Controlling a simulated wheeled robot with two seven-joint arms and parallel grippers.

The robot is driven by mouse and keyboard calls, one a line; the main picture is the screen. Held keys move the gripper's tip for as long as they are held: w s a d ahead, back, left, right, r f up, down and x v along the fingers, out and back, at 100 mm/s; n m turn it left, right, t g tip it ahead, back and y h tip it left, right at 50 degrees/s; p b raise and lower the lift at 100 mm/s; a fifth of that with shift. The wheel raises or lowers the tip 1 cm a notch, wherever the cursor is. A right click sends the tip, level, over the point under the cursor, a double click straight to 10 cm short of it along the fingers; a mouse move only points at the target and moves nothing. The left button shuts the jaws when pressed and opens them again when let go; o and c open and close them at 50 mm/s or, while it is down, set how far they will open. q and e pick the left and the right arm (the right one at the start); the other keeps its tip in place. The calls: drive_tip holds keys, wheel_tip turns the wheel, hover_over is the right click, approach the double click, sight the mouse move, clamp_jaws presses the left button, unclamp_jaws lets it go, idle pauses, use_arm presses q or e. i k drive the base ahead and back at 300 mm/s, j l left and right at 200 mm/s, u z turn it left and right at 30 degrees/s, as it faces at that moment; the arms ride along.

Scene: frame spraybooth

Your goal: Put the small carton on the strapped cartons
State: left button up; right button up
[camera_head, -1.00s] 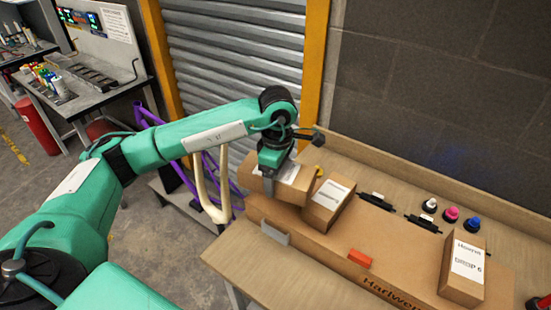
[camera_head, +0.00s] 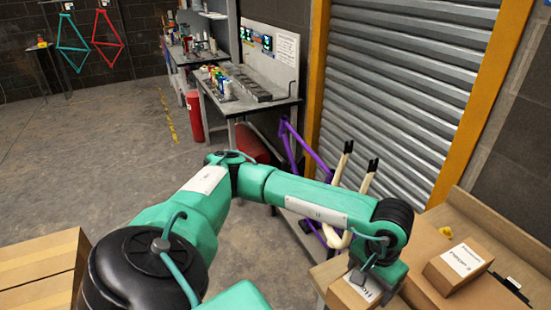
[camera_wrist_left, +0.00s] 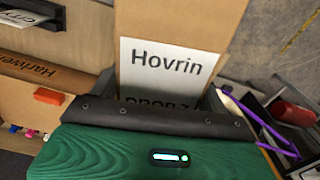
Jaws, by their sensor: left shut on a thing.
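The small carton (camera_head: 345,296) is brown with a white label and shows at the bottom of the head view. My left gripper (camera_head: 364,277) is shut on it, with its jaws at the carton's end. In the left wrist view the carton (camera_wrist_left: 170,20) fills the space beyond the jaws, and its label reads "Hovrin". Brown cartons (camera_head: 38,262) stand at the lower left of the head view, apart from the gripper. They look like the strapped cartons, but I cannot make out straps clearly. My right gripper is out of view.
Another labelled carton (camera_head: 458,267) sits on the bench right of the gripper. A purple frame (camera_head: 292,135) with cream fork stands behind my arm. A red cylinder (camera_head: 194,117) and a grey workbench (camera_head: 262,107) stand farther back. Open floor (camera_head: 110,160) lies at the left.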

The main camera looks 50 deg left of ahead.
sight(22, 278)
drive_tip(key=u, duration=1.3)
drive_tip(key=i+j+u, duration=0.1)
drive_tip(key=u, duration=0.3)
drive_tip(key=i+j+u, duration=0.1)
drive_tip(key=u, duration=0.3)
drive_tip(key=i+j+u, duration=0.1)
drive_tip(key=u, duration=0.25)
drive_tip(key=i+u, duration=0.1)
drive_tip(key=u, duration=0.3)
drive_tip(key=i+l+u, duration=0.1)
drive_tip(key=i+u, duration=0.2)
drive_tip(key=i, duration=0.15)
drive_tip(key=i+l+u, duration=0.25)
drive_tip(key=i, duration=0.2)
drive_tip(key=i+l+u, duration=0.3)
drive_tip(key=i, duration=0.15)
drive_tip(key=j, duration=0.1)
